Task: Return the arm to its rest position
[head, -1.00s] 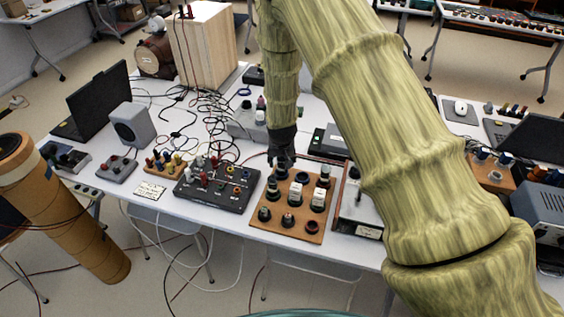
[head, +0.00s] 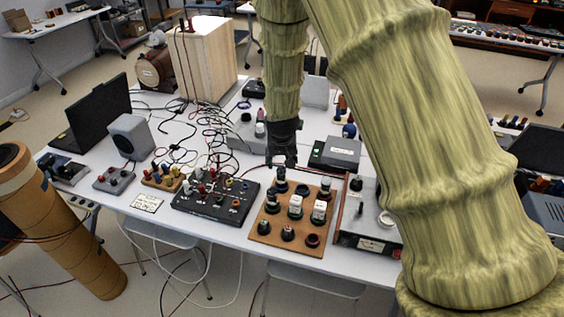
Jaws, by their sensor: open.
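My arm, with a yellow-green bamboo-like surface, reaches in from the right side of the head view and bends down over the white table (head: 228,233). My dark gripper (head: 282,163) hangs from it, pointing down, open with nothing visible between its fingers. It is above the back edge of a brown wooden board (head: 268,231) that carries several dark knobs and white blocks. I cannot tell the exact gap between the fingertips and the board's rear parts.
A black box with terminals (head: 213,205) lies left of the board, and a grey metal device (head: 366,236) lies right of it. Tangled cables (head: 212,145), a grey speaker (head: 131,137), a laptop (head: 97,115) and a tall wooden box (head: 207,60) crowd the table's left and back.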

